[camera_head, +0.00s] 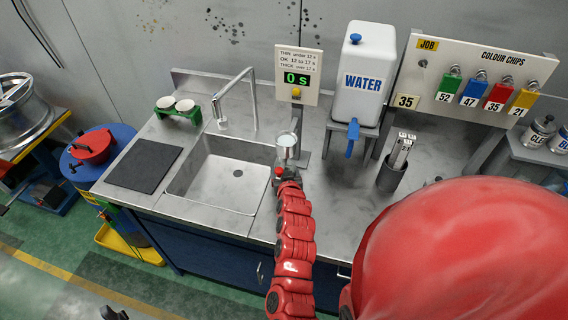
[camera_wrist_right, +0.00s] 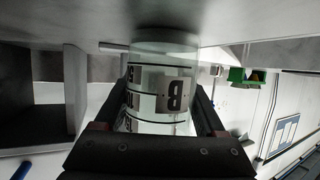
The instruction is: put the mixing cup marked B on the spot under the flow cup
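The mixing cup marked B (camera_wrist_right: 163,95) is a clear cup with black bands and a white label. It sits between the two fingers of my right gripper (camera_wrist_right: 158,120), which appear closed against its sides. The wrist picture is upside down, and the cup's base looks on or close to the grey counter. In the head view my right gripper (camera_head: 287,170) is at the slim stand below the timer. A silvery round cup (camera_head: 287,144) shows just above it; I cannot tell whether this is the flow cup. The spot underneath is hidden. A dark tip (camera_head: 112,314), perhaps my left gripper, shows at the bottom edge.
The sink (camera_head: 225,178) with its tap (camera_head: 222,115) lies left of my right gripper. The timer (camera_head: 297,78) reads 0 s. The water tank (camera_head: 364,75) and a dark holder of sticks (camera_head: 392,175) stand to the right.

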